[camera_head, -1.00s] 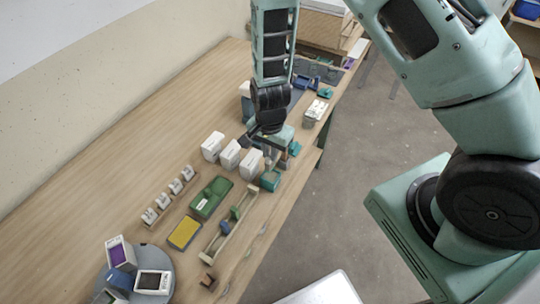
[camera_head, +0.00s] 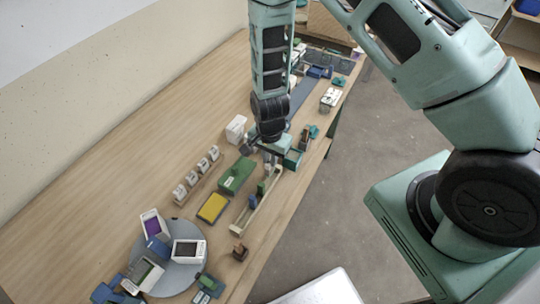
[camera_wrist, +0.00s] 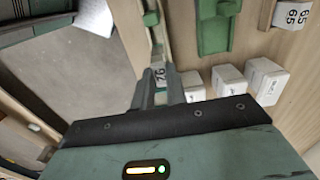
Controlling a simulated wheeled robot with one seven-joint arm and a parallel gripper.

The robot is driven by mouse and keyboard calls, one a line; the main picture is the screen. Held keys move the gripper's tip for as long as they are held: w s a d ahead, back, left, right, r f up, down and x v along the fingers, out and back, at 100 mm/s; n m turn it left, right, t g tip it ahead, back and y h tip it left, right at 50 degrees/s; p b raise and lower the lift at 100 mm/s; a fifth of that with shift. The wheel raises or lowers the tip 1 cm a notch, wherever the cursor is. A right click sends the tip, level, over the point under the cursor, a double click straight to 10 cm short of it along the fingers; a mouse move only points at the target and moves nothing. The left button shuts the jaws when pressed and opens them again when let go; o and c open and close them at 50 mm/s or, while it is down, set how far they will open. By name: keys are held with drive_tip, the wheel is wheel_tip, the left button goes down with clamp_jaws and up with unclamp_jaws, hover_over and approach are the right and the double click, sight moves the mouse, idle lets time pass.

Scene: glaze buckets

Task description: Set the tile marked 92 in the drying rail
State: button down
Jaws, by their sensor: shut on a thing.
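My gripper (camera_wrist: 157,88) is shut on a small pale tile (camera_wrist: 160,77) with dark digits on its face; they look like 92 but are small and tilted. The drying rail (camera_head: 248,216) is a long, narrow wooden holder with a blue and a green tile standing in it. In the head view my gripper (camera_head: 269,154) is over the far end of the rail; the arm partly hides the held tile. The rail also shows in the wrist view (camera_wrist: 172,42), just beyond the fingertips. I cannot tell whether the tile touches it.
A green container (camera_head: 236,177) and a yellow pad (camera_head: 213,208) lie left of the rail. White blocks (camera_wrist: 228,80) stand close by. A row of small labelled blocks (camera_head: 196,174) and a grey turntable (camera_head: 180,277) with boxes are further left. The table's right edge is near the rail.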

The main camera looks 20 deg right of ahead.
sight(270, 168)
drive_tip(key=shift+f+b, duration=1.7)
drive_tip(key=shift+f, duration=0.85)
drive_tip(key=shift+f, duration=0.3)
drive_tip(key=c, duration=1.3)
unclamp_jaws()
drive_tip(key=shift+c, duration=0.2)
drive_tip(key=shift+r, duration=0.1)
wheel_tip(270, 168, up, 7)
drive_tip(key=p, duration=0.5)
